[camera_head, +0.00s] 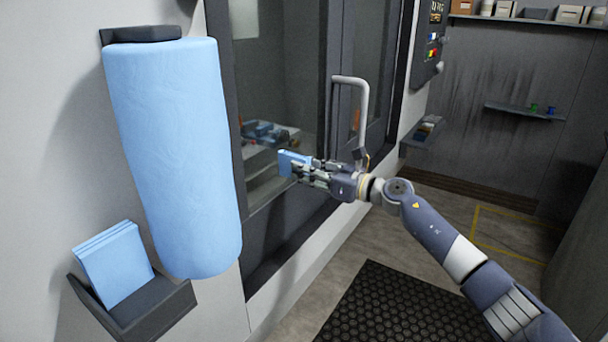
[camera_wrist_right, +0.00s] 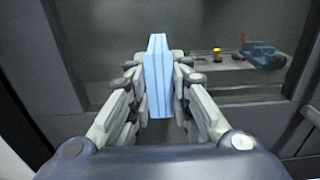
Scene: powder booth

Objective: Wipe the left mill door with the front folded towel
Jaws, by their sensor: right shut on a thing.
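My right gripper (camera_head: 292,166) is shut on a blue folded towel (camera_head: 289,160) and holds it in front of the left mill door (camera_head: 275,100), a dark-framed glass panel. In the right wrist view the towel (camera_wrist_right: 157,80) stands upright between the two fingers of the gripper (camera_wrist_right: 158,85), with the door glass (camera_wrist_right: 105,45) behind it. I cannot tell whether the towel touches the glass. More folded blue towels (camera_head: 114,262) stand in a dark wall holder (camera_head: 150,308) at the lower left. My left gripper is not in view.
A large blue roll (camera_head: 172,150) hangs on the wall at the left. A bent grey door handle (camera_head: 364,110) stands out close to my right gripper. A vise with blue parts (camera_wrist_right: 264,58) shows behind the glass. A black mat (camera_head: 400,305) lies on the floor.

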